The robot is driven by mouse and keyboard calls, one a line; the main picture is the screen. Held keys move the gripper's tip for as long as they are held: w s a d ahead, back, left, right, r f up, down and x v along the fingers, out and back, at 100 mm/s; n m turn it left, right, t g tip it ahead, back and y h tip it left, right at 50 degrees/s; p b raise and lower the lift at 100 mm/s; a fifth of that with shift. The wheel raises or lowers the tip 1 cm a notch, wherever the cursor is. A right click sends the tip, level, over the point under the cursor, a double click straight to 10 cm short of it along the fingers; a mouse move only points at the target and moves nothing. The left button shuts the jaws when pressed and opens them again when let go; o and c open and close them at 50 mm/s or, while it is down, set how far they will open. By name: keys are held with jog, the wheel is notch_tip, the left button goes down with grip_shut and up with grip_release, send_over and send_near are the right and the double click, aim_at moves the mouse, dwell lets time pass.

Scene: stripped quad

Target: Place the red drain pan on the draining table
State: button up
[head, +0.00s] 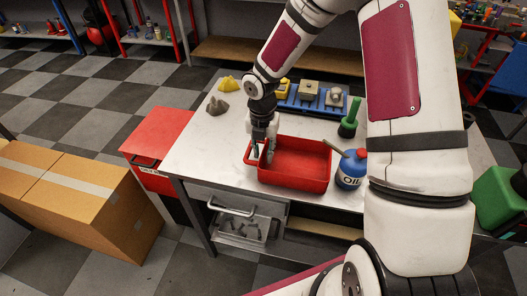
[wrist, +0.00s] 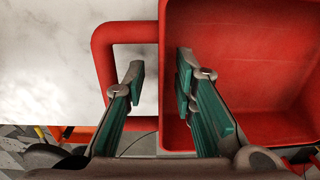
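The red drain pan (head: 305,180) sits level on a white-topped table (head: 200,150), near its front edge. In the wrist view the pan (wrist: 270,70) fills the right side, and its loop handle (wrist: 103,60) sticks out to the left. My gripper (head: 262,155) points down over the pan's left wall. In the wrist view my gripper (wrist: 158,75) is open, with one finger inside the handle loop and the other inside the pan. The wall lies between them, with a gap at the left finger. I cannot tell which surface is the draining table.
A blue tray (head: 310,97) of parts lies at the back. A red cabinet (head: 158,130) and cardboard box (head: 80,200) are left. The table's left part is mostly clear.

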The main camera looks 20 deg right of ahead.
jog(key=s+r+m+h, duration=0.1)
jog(key=s+r+m, duration=0.15)
jog(key=r, duration=0.75)
jog(key=s+r+m, duration=0.2)
jog(key=r+m, duration=0.2)
jog(key=r, duration=0.5)
jog(key=s+r+m+t, duration=0.2)
jog(key=s+r+m, duration=0.4)
jog(key=s+m, duration=0.4)
jog(key=s+r+m+t+y, duration=0.1)
jog(key=s+r+m+t, duration=0.2)
jog(key=s+r+m, duration=0.4)
jog(key=s+m, duration=0.3)
jog(key=m, duration=0.2)
jog(key=shift+m, duration=0.35)
jog(key=shift+d, duration=0.15)
